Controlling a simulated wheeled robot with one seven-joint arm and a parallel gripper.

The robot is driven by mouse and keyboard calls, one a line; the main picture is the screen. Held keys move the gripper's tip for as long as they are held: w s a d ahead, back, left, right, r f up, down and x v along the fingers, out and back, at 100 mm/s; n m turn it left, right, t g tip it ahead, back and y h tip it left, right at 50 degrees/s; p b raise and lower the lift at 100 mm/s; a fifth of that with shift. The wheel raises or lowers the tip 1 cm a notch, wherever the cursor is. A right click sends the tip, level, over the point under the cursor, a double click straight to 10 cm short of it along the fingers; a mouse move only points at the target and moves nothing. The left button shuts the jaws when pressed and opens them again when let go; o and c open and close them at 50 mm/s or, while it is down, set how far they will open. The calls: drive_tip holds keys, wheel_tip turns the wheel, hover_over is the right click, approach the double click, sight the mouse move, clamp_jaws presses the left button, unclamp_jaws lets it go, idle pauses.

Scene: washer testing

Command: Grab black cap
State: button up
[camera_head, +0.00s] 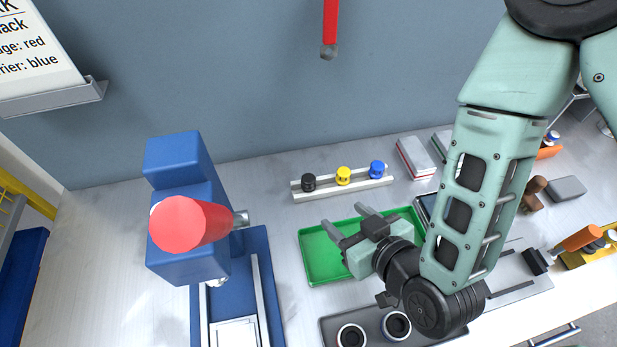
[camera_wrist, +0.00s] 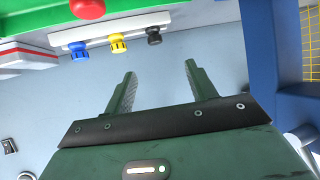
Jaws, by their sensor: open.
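The black cap (camera_head: 308,183) sits at the left end of a pale rack (camera_head: 322,189) against the back of the table, beside a yellow cap (camera_head: 343,175) and a blue cap (camera_head: 377,169). In the wrist view the black cap (camera_wrist: 154,36) is at the right of the row, beyond the fingertips. My gripper (camera_head: 345,218) is open and empty above the green tray (camera_head: 314,262), apart from the caps. Its two fingers also show in the wrist view (camera_wrist: 160,72), with nothing between them.
A blue machine with a red knob (camera_head: 190,224) stands left of the tray. A dark tray (camera_head: 335,323) with two round parts lies in front. A red rod (camera_head: 329,28) hangs above the rack. Boxes (camera_head: 415,157) stand right of the rack.

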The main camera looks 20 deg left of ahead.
drive_tip(key=t+b, duration=0.1)
drive_tip(key=b, duration=0.6)
approach(310, 180)
drive_tip(key=x, duration=0.2)
drive_tip(key=shift+w+a, duration=0.15)
drive_tip(key=shift+a, duration=0.3)
drive_tip(key=shift+p+x, duration=1.2)
drive_tip(key=shift+x, duration=2)
drive_tip(key=shift+d+f, duration=0.15)
drive_tip(key=shift+d, duration=0.1)
drive_tip(key=c, duration=1.1)
